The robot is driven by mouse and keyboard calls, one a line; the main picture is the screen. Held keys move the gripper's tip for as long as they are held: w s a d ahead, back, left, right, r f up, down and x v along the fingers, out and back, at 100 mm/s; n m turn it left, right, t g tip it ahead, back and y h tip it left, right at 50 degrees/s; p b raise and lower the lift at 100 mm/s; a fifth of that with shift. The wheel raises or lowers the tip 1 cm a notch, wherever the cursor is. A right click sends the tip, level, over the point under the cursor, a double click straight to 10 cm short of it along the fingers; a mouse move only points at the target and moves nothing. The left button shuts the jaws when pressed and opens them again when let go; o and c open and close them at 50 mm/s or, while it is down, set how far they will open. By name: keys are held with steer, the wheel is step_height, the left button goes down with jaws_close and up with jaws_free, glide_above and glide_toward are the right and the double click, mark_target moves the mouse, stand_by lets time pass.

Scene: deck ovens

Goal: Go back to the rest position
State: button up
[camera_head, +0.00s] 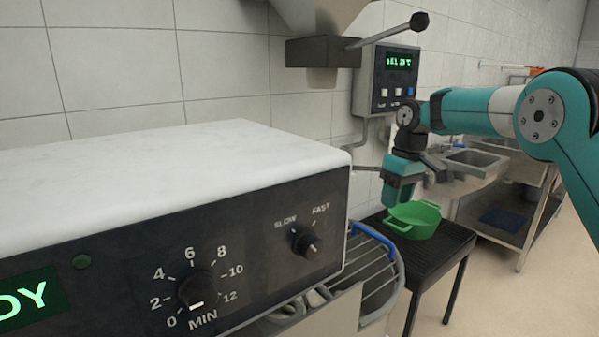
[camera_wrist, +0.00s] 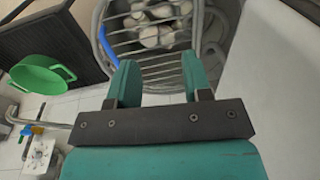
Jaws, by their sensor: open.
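My gripper (camera_wrist: 161,84) shows in the wrist view with its two teal fingers apart and nothing between them. In the head view my gripper (camera_head: 398,192) hangs at the end of the teal arm, in front of the wall and near a green bowl (camera_head: 414,219) with handles. In the wrist view the wire rack (camera_wrist: 150,50) lies beyond the fingertips, with several pale round pieces (camera_wrist: 160,20) on or under it. Whether the fingers touch anything is not clear, but I see no contact.
A machine with a white top (camera_head: 170,175) and dial panel fills the left. The green bowl stands on a black slatted table (camera_head: 450,243). A control box (camera_head: 387,80) and lever (camera_head: 390,30) are above. A steel sink (camera_head: 478,160) stands behind. Floor shows at right.

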steer(key=s+a+r, duration=0.2)
steer(key=s, duration=0.3)
steer(key=s+a+r, duration=0.3)
steer(key=s, duration=0.2)
steer(key=s+a+f+y, duration=0.1)
steer(key=s, duration=1.3)
steer(key=s+a+f+y, duration=0.1)
steer(key=s+f, duration=0.1)
steer(key=s, duration=1.3)
steer(key=shift+s+y, duration=0.25)
steer(key=shift+y, duration=0.15)
steer(key=shift+d, duration=0.1)
steer(key=shift+c, duration=0.2)
